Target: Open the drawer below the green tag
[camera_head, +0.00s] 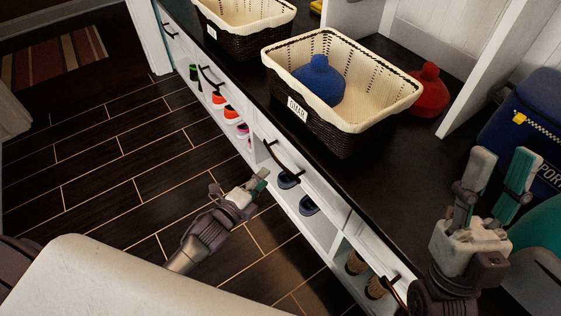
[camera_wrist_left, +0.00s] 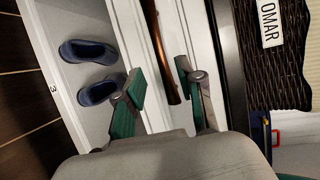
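A white drawer (camera_head: 318,188) with a dark curved handle (camera_head: 285,158) is in the middle of the bench front and looks shut. My left gripper (camera_head: 254,184) is beside this handle, on the floor side, a little apart from it in the head view. In the left wrist view its two fingers (camera_wrist_left: 162,84) are spread, with the brown handle (camera_wrist_left: 165,50) showing between them; I cannot tell whether they touch it. My right gripper (camera_head: 500,172) is open and empty over the right of the bench. I cannot make out a green tag clearly.
A wicker basket labelled OMAR (camera_head: 345,125) holds a blue hat (camera_head: 320,82) on the dark benchtop (camera_head: 405,170). A red hat (camera_head: 430,92) lies behind it. Blue shoes (camera_head: 309,205) sit in the cubby below. The dark wood floor (camera_head: 110,150) is clear at left.

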